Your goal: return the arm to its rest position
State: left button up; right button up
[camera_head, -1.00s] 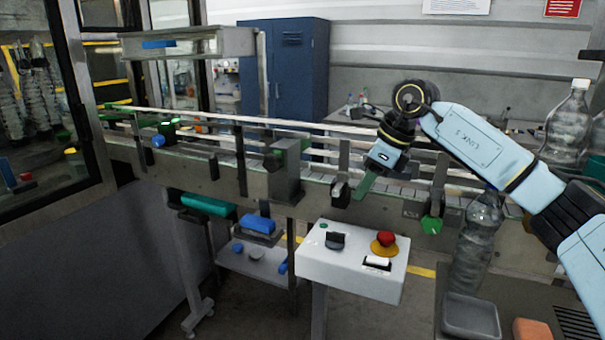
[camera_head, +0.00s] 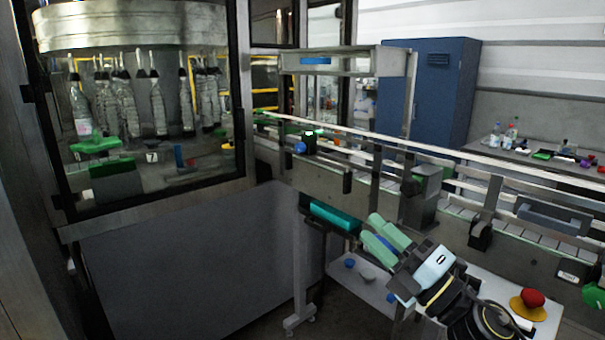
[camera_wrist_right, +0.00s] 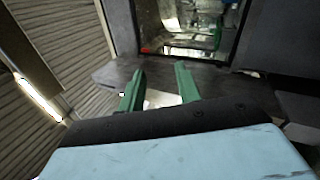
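My right gripper (camera_head: 372,230) has green fingers and a pale blue body. It is at the lower right of centre in the head view, in front of the conveyor and partly over the white control box. In the right wrist view its two fingers (camera_wrist_right: 160,74) stand apart with nothing between them. My left gripper is not in view.
The conveyor (camera_head: 465,215) runs from the centre to the right edge. The white control box (camera_head: 490,283) with a red button (camera_head: 532,298) is close to my right arm. A glass-fronted machine with bottles (camera_head: 150,205) fills the left. A blue cabinet (camera_head: 435,95) stands behind.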

jog(key=s+d+f+m+g+h, duration=0.1)
jog(key=s+d+f+m+h, duration=0.35)
jog(key=f+m+h, duration=0.5)
jog(key=s+d+f+m+g+h, duration=0.1)
jog(key=s+d+f+m+h, duration=0.2)
jog(key=d+f+m+h, duration=0.6)
jog(key=s+a+f+m+g+y, duration=0.2)
jog(key=s+f+m+g, duration=0.35)
jog(key=s, duration=0.55)
jog(key=s+a+f+m+g+y, duration=0.1)
jog(key=s+a+f+m+g, duration=0.15)
jog(key=s+f+g, duration=0.55)
jog(key=s+f+t, duration=0.1)
jog(key=s+f, duration=0.1)
jog(key=f, duration=1)
jog(key=s+f, duration=0.2)
jog(key=f, duration=1)
jog(key=s+d+f, duration=0.2)
jog(key=s+f, duration=0.6)
jog(key=s+d+f+g, duration=0.1)
jog(key=s+f, duration=0.6)
jog(key=s, duration=0.1)
jog(key=shift+s+d+f, duration=0.3)
jog(key=shift+d+f, duration=0.05)
